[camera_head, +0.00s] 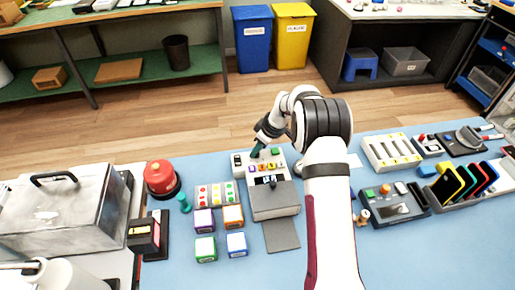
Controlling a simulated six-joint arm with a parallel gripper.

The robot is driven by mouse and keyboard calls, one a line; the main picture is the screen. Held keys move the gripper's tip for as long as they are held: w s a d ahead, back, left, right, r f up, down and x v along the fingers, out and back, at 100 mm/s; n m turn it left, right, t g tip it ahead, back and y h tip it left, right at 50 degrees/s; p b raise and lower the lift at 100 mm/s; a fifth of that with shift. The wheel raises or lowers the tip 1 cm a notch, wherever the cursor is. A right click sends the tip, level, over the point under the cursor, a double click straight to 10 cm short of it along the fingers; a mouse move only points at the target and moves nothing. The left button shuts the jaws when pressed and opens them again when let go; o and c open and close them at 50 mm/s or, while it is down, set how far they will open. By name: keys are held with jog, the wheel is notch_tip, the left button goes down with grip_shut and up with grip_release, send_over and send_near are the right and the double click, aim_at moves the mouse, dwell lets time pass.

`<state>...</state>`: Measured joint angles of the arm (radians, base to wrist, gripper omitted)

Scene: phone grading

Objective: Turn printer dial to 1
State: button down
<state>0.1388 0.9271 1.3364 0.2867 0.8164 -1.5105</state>
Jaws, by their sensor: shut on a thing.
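The printer (285,204) stands near the middle of the blue table, a light box with a grey front part and a grey sheet or tray before it. Its top panel has a dark switch at the left, a green button (275,152) at the right and a row of small coloured marks (264,168). My gripper (256,153) points down at the back of this panel, between the switch and the green button. It is shut on what seems to be the printer dial. The fingers cover the dial, so its setting cannot be read.
Left of the printer are a sticker panel (215,195), several coloured cubes (205,249), a teal stamp-like piece (184,202), a red button (160,178) and a metal box (60,215). Right of my arm are a device (396,207) and a phone rack (470,185). The front middle table is clear.

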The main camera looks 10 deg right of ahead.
jog(key=c, duration=0.7)
grip_release()
jog(key=shift+o, duration=0.2)
jog(key=shift+r, duration=0.1)
jog(key=v, duration=1.5)
jog(key=shift+r, duration=0.3)
jog(key=shift+s, duration=0.15)
